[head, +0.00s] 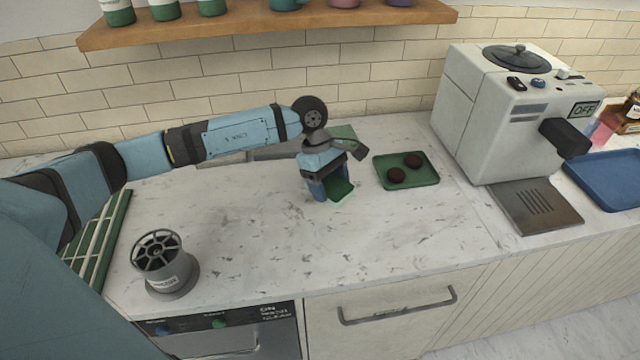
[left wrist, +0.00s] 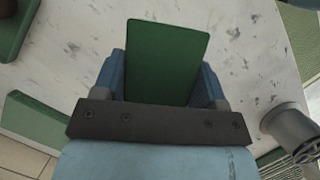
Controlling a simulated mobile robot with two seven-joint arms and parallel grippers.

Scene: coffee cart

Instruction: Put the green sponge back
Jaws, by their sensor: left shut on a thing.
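My left gripper (head: 328,190) is shut on the green sponge (head: 341,189) and points down over the middle of the counter. In the left wrist view the sponge (left wrist: 165,62) is a flat dark green block between the two blue fingers, sticking out past them. I cannot tell whether its lower edge touches the counter. A flat green piece (head: 344,131) lies behind the gripper near the wall, partly hidden by my arm; it also shows in the left wrist view (left wrist: 45,122). My right gripper is not in view.
A green tray (head: 432,178) with two dark round pieces lies right of the gripper. A white coffee machine (head: 470,110) stands further right. A grey spoked container (head: 168,265) stands front left, near a green rack (head: 110,240). The front middle counter is clear.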

